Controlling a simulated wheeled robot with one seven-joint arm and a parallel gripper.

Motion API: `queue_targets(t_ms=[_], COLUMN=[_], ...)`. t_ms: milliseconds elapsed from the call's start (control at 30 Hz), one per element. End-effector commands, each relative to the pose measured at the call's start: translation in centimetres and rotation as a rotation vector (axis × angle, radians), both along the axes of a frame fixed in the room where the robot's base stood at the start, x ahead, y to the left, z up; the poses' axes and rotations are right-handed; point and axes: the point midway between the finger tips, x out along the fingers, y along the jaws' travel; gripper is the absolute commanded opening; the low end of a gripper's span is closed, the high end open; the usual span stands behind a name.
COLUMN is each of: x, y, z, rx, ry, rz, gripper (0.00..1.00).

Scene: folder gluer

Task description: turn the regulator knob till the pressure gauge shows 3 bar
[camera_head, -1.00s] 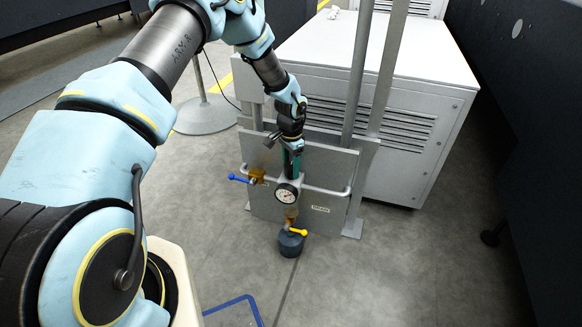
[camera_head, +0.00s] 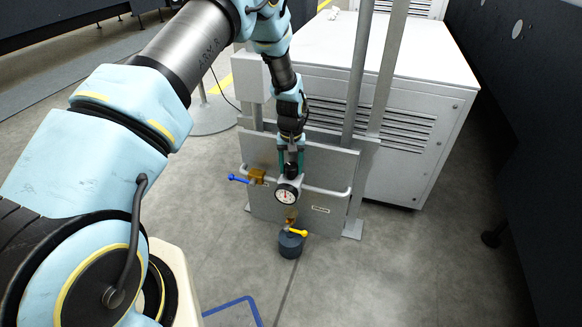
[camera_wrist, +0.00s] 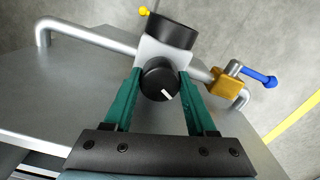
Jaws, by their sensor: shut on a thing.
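The black regulator knob (camera_wrist: 158,80) with a white mark shows in the wrist view, between the two green fingers of my gripper (camera_wrist: 158,84). My gripper is shut on the knob from above; in the head view my gripper (camera_head: 291,167) stands over the regulator. The pressure gauge (camera_head: 287,195) has a white face toward the head camera, just below the knob. Its needle points roughly upward, but the scale is too small to read. In the wrist view only the gauge's dark housing (camera_wrist: 172,32) shows, not its face.
A blue-handled valve (camera_head: 239,179) on a brass body sits left of the regulator. A yellow-handled valve (camera_head: 298,232) and a dark round bowl (camera_head: 290,245) are below. A grey panel (camera_head: 325,175) with a rail stands behind. A white cabinet (camera_head: 420,130) stands at right.

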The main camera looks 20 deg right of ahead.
Motion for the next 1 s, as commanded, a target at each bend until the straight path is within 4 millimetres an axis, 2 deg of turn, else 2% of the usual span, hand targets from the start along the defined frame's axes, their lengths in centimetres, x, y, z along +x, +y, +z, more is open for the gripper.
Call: queue_targets(t_ms=[200,500,1000], x=[0.00,-0.02,0.00], y=[-0.02,-0.04,0.01], z=[0.03,0.03,-0.01], rx=[0.000,0.000,0.000], ry=[-0.001,0.000,0.000], rz=[0.191,0.389,0.496], gripper=[0.01,0.01,0.01])
